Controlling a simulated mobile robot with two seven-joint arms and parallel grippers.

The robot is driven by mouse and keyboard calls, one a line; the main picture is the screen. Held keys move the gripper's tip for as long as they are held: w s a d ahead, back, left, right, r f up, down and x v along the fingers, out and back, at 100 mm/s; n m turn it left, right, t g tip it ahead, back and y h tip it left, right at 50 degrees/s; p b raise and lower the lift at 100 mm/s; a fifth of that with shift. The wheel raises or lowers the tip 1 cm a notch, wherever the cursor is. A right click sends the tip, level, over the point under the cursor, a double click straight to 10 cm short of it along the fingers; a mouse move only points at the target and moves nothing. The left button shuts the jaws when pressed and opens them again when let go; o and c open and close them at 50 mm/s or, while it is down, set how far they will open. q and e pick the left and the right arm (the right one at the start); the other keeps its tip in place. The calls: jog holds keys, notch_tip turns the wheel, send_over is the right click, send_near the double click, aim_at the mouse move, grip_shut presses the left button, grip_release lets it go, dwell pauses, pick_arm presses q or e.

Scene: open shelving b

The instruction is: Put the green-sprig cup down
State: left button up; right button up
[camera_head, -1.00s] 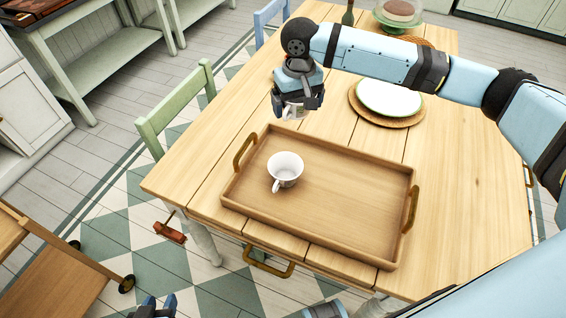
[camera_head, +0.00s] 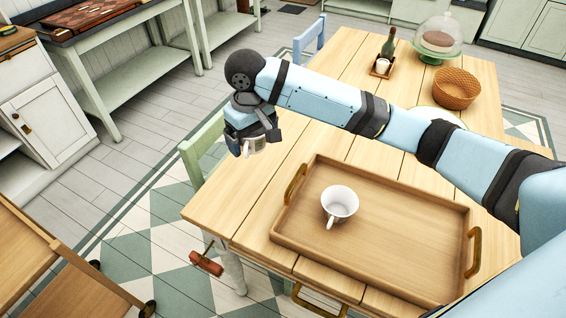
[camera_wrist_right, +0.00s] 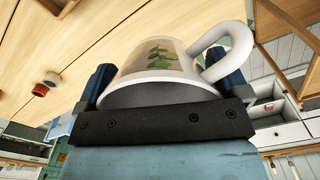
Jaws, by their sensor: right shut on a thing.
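The green-sprig cup (camera_wrist_right: 158,62) is white with a green leaf print and a handle, and fills the middle of the right wrist view. My right gripper (camera_head: 252,146) is shut on it, with a finger on either side. In the head view a small part of the cup (camera_head: 256,145) shows below the gripper, near the table's left edge by the green chair. My left gripper is not in view in the head view now.
A wooden tray (camera_head: 400,262) with brass handles lies on the table (camera_head: 235,205), holding a plain white cup (camera_head: 340,203) on its left part. A plate, partly behind my arm, a basket (camera_head: 455,88), a bottle (camera_head: 388,45) and a cake dome (camera_head: 438,38) stand farther back.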

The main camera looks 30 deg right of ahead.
aim_at(259, 196)
notch_tip(259, 196, down, 19)
jog(key=b, duration=0.3)
jog(key=shift+f, duration=0.2)
jog(key=o, duration=0.7)
jog(key=shift+f, duration=0.15)
jog(key=shift+c, duration=0.2)
notch_tip(259, 196, up, 12)
jog(key=p, duration=0.2)
jog(key=shift+r, duration=0.2)
jog(key=shift+s+f, duration=0.1)
jog(key=shift+s, duration=0.05)
